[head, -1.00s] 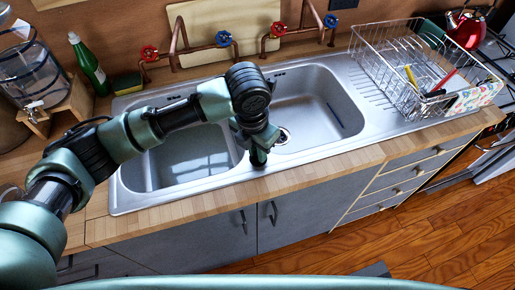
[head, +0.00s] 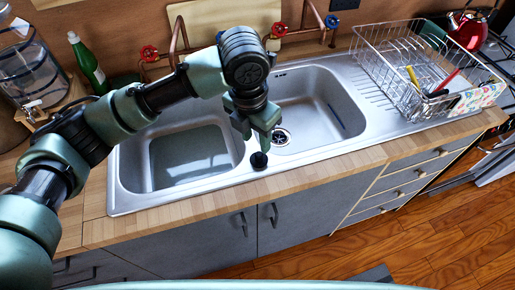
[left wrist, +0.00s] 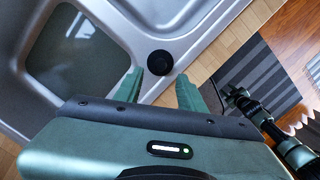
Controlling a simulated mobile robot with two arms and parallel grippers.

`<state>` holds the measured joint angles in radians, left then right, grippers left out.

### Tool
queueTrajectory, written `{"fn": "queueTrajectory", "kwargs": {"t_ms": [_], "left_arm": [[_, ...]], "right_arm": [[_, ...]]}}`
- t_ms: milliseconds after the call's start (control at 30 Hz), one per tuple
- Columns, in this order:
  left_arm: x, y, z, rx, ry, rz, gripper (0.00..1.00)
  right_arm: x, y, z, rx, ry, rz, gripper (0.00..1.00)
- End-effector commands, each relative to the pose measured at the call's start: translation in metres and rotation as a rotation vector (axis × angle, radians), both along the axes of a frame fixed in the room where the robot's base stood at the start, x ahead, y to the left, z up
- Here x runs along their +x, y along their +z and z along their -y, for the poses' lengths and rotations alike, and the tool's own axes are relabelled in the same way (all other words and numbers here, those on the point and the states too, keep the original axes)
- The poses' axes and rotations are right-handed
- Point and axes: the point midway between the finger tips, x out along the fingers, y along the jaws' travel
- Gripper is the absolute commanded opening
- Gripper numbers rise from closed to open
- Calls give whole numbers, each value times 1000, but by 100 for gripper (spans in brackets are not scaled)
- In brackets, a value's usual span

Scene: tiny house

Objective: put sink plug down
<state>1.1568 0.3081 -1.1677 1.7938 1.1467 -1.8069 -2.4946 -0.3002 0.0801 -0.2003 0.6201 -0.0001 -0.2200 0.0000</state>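The sink plug (head: 259,160) is a small black round piece resting on the metal front rim of the double sink (head: 180,191), near the divider between the basins. It also shows in the left wrist view (left wrist: 160,62), just beyond the fingertips. My left gripper (head: 255,139) is above the plug, apart from it.
The left basin (head: 190,155) seems to hold water; the right basin has an open drain (head: 281,137). A wire dish rack (head: 400,85) stands right of the sink, a green bottle (head: 88,65) behind left. Copper taps line the back. The wooden front counter edge (head: 330,168) is clear.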

Motion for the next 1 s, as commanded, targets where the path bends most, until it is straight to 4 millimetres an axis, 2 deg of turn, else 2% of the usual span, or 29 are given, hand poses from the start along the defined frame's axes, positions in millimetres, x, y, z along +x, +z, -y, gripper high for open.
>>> {"fn": "queueTrajectory", "kwargs": {"t_ms": [133, 333, 1000], "left_arm": [[-2, 29, -2, -2, -1, 4, 40], [-5, 52, -3, -1, -1, 2, 40], [-6, 56, -4, 0, -1, -1, 40]], "right_arm": [[0, -7, 0, 0, 0, 0, 36], [0, -9, 0, 0, 0, 0, 36], [1, -9, 0, 0, -1, 1, 36]]}}
